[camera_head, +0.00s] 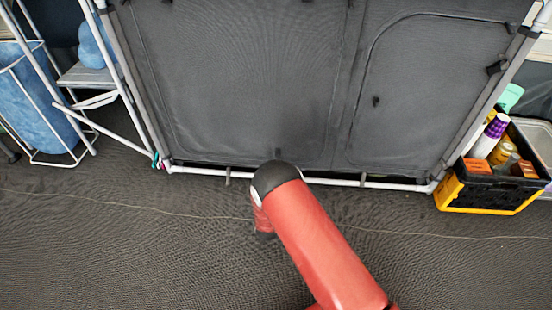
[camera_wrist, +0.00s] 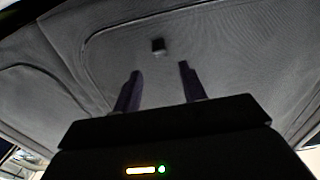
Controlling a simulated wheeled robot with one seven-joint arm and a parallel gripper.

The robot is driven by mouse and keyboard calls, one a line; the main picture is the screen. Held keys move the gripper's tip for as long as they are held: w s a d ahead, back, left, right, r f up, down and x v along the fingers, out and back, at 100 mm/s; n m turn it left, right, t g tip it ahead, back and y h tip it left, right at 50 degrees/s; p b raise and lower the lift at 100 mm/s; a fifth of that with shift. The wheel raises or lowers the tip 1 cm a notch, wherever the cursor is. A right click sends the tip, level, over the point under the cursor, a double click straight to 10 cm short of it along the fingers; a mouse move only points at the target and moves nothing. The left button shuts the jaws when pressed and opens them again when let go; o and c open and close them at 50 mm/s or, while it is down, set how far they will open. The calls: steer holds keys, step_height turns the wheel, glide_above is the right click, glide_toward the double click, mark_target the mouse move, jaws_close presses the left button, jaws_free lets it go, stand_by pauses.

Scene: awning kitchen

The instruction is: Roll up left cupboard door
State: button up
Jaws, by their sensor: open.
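The left cupboard door (camera_head: 245,80) is a dark grey fabric panel with a seam along its edge, hanging down closed in the head view. A small dark tab (camera_head: 278,152) shows at its lower edge, just above my arm. In the wrist view, my gripper (camera_wrist: 160,68) has its two fingers apart with nothing between them. A small dark tab (camera_wrist: 158,46) on grey seamed fabric lies just beyond the fingertips, between them in the picture. I cannot tell whether the fingers touch the fabric. In the head view my red arm hides the gripper.
The right cupboard door (camera_head: 425,95) is also closed. A white bottom bar (camera_head: 330,181) runs along the cupboard near the floor. A black and yellow crate (camera_head: 490,192) with several goods stands at right. A white rack (camera_head: 90,125) with blue items stands at left. The front floor is clear.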

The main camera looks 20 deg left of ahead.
steer(key=b+x, duration=0.1)
steer(key=x, duration=0.6)
steer(key=shift+w, duration=0.2)
jaws_close()
steer(key=shift+r, duration=0.1)
